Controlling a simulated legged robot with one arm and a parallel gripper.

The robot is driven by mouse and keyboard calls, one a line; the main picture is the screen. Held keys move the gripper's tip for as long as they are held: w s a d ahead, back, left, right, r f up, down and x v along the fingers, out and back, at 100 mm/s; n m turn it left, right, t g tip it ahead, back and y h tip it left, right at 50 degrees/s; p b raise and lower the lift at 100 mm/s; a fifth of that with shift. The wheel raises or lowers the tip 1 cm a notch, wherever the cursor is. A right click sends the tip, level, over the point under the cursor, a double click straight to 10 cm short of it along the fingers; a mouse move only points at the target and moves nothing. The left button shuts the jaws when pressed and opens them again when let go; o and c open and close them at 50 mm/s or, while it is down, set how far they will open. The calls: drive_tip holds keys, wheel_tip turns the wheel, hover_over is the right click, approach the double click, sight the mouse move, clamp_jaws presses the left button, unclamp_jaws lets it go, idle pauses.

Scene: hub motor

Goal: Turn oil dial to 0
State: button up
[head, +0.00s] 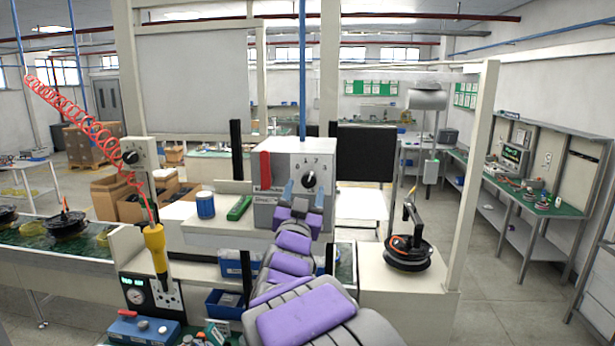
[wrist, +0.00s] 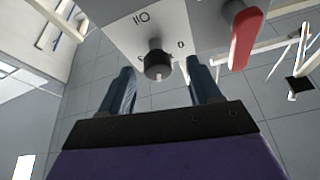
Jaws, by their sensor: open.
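The oil dial (wrist: 157,65) is a round black knob on the front of a light grey box (head: 290,160). In the wrist view the panel appears upside down, with the OIL label beside the knob and a 0 mark near it. A small white mark shows on the knob's edge, away from the label. The knob also shows in the head view (head: 309,179). My gripper (head: 303,185) is in front of the box. Its two blue fingers (wrist: 161,70) are open and empty, one on each side of the knob in the picture. I cannot tell whether they touch it.
A red lever (head: 265,168) is on the box, left of the dial; in the wrist view it is close to one finger. A black spool (head: 408,253) stands right.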

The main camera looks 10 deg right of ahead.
sight(308, 185)
drive_tip(key=shift+p+x, duration=0.45)
drive_tip(key=shift+x, duration=1.9)
drive_tip(key=shift+d+f, duration=0.1)
drive_tip(key=shift+d, duration=0.05)
drive_tip(key=shift+c, duration=0.3)
drive_tip(key=shift+s, duration=0.1)
drive_tip(key=c, duration=0.9)
